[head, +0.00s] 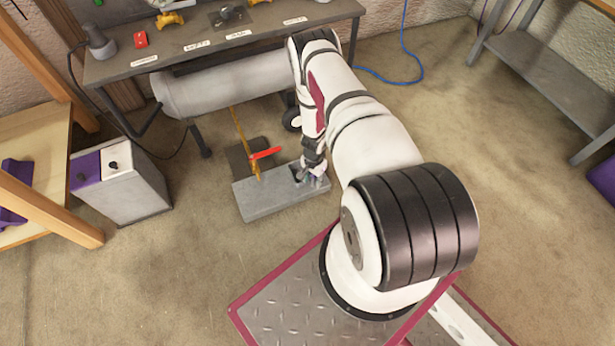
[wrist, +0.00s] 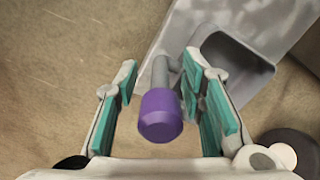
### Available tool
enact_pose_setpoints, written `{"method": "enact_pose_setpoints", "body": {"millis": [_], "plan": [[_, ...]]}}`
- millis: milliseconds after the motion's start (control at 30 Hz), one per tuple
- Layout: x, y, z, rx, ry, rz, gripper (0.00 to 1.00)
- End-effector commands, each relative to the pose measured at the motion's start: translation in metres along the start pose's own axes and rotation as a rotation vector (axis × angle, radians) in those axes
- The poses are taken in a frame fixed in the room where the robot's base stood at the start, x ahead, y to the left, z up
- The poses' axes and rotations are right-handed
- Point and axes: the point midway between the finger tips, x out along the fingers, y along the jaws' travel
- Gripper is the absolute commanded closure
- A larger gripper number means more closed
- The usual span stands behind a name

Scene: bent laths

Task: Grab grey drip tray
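A long, low grey slab-like body (head: 270,197), which I take to be the drip tray, lies on the floor below the big grey cylinder. In the wrist view, its grey end (wrist: 185,22) has a square recess. A grey stem with a purple knob (wrist: 160,115) sticks out from it. My gripper (head: 314,178) is at the right end of the tray, pointing down. In the wrist view, my gripper (wrist: 160,100) is open, with its teal-padded fingers on either side of the knob. I see a gap at the left finger; contact on the right is unclear.
A bench (head: 215,40) carries labelled parts, with the grey cylinder (head: 225,85) beneath it. A red-handled piece (head: 265,153) on an orange rod stands behind the tray. A grey box with a purple panel (head: 120,185) stands left. Floor in front of the tray is clear.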

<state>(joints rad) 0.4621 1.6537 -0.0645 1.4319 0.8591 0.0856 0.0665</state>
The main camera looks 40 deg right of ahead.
Motion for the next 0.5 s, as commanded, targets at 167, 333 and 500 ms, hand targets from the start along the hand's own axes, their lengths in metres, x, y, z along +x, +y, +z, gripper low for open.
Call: {"method": "enact_pose_setpoints", "body": {"millis": [167, 333, 500], "plan": [[-0.0002, -0.0004, -0.0004, 0.0, 0.001, -0.001, 0.63], [-0.0003, -0.0003, -0.0003, -0.001, 0.0, 0.0, 0.97], [-0.0005, -0.0005, -0.0005, -0.001, 0.001, -0.001, 1.0]]}}
